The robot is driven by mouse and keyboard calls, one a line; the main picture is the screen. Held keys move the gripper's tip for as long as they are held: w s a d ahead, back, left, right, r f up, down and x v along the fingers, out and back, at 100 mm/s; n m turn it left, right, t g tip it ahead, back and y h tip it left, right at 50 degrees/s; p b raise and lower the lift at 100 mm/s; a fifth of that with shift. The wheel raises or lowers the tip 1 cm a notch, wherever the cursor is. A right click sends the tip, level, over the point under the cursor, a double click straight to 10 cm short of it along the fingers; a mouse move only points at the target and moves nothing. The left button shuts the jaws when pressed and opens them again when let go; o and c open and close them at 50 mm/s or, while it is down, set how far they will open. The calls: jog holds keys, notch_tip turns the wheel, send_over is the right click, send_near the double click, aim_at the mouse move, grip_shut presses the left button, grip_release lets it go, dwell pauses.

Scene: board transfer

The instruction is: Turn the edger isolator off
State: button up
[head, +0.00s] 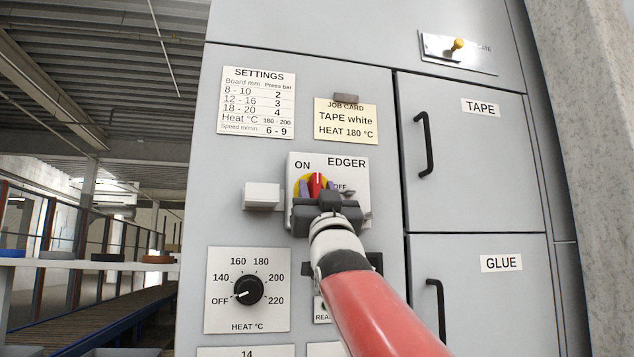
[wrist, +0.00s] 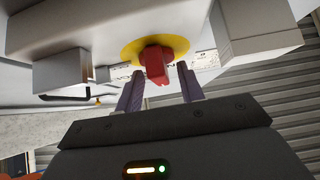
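The edger isolator is a red handle (head: 317,182) on a yellow disc, on a white plate labelled EDGER, with ON at the left and OFF at the right. The handle looks roughly upright in the head view; my gripper hides its lower part. My gripper (head: 317,188) is in front of the plate, its two purple fingers apart on either side of the handle. In the wrist view the red handle (wrist: 156,66) lies between the fingertips (wrist: 160,76), with a gap visible at the right finger. Whether either finger touches it I cannot tell.
A white box (head: 262,196) juts out left of the plate. A HEAT dial (head: 248,290) sits below left. TAPE and GLUE doors with black handles (head: 424,144) are at the right. A yellow-knobbed toggle (head: 457,46) is at the upper right.

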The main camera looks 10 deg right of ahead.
jog(key=shift+w+r, duration=0.15)
jog(key=shift+w, duration=0.05)
grip_shut()
